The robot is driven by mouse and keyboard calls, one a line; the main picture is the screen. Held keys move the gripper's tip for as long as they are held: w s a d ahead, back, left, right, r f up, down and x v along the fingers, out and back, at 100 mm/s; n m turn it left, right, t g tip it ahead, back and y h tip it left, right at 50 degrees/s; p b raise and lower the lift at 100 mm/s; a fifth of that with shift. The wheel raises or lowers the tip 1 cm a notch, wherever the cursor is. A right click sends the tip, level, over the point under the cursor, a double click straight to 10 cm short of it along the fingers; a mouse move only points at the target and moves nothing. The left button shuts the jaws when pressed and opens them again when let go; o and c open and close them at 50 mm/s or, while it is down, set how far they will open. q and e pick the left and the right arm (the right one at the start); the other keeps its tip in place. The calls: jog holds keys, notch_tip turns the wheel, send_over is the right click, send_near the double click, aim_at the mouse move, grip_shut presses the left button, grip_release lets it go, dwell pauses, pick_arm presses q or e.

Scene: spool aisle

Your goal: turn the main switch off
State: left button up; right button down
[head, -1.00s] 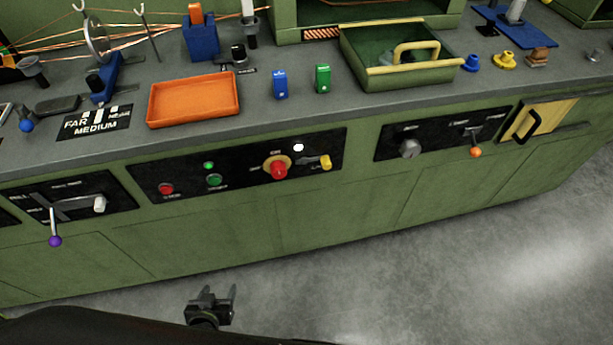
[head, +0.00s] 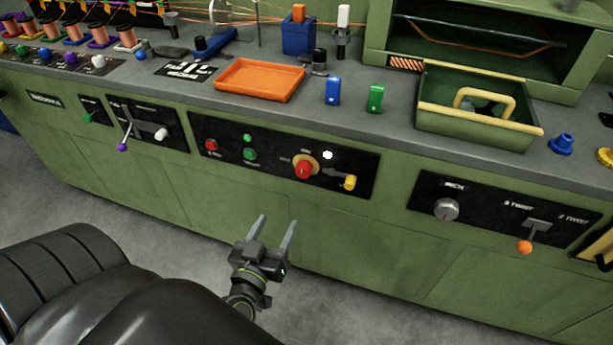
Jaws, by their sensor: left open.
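The main switch is a red knob (head: 304,168) on a yellow round plate, set in a black control panel (head: 228,160) on the green cabinet front. A yellow key-like part (head: 348,182) sits to its right, below a white lamp (head: 327,155). A red button (head: 211,145) and a green button (head: 250,155) are to its left, with a lit green lamp (head: 247,138) above. My left gripper (head: 277,232) is open and empty, below and left of the red knob, apart from the panel. My right gripper is not in view.
An orange tray (head: 259,81), a blue block (head: 333,91), a green block (head: 375,98) and a green handled box (head: 478,112) stand on the grey counter. Levers with a purple knob (head: 122,147) and an orange knob (head: 525,247) stick out from neighbouring panels.

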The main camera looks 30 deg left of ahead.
aim_at(302, 174)
pick_arm(q)
jog(key=p+x, duration=0.5)
jog(key=x, duration=1)
jog(key=shift+d, duration=0.15)
jog(key=shift+x, duration=0.9)
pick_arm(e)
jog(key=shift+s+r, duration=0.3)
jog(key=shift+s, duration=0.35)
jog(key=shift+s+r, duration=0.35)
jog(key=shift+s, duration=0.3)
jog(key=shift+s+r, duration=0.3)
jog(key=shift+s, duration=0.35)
pick_arm(q)
jog(key=c, duration=1)
